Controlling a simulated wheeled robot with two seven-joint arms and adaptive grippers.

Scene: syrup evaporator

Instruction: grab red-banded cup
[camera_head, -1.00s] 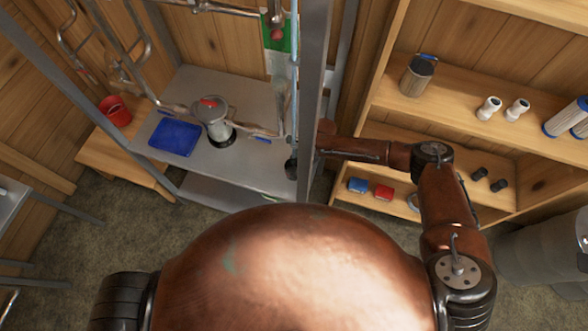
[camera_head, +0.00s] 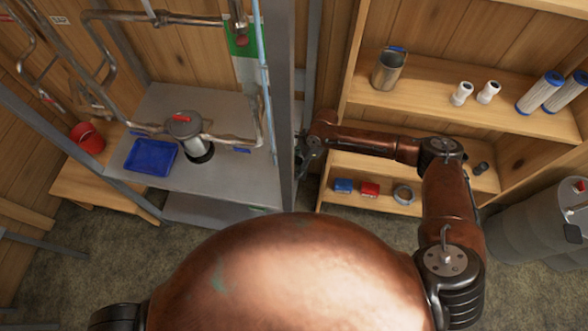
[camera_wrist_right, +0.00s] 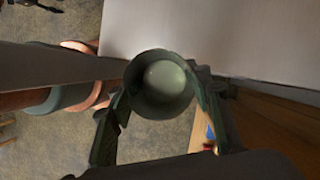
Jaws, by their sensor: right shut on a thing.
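A round, open-topped cup (camera_wrist_right: 160,86) shows in the right wrist view, seen from above into its dark greenish inside with a pale bottom. My right gripper (camera_wrist_right: 161,90) is shut on it, with one finger on each side of its wall. No red band can be seen from this angle. In the head view my right gripper (camera_head: 308,148) is beside the grey upright post, and the cup cannot be made out there. My left gripper is not in view.
The grey post (camera_head: 284,100) stands close to my right gripper. Left of it, a metal bench (camera_head: 235,180) holds a blue tray (camera_head: 150,155) and a metal canister (camera_head: 184,127). A red bucket (camera_head: 88,138) stands farther left. A blue-banded cup (camera_head: 389,70) stands on the right upper shelf.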

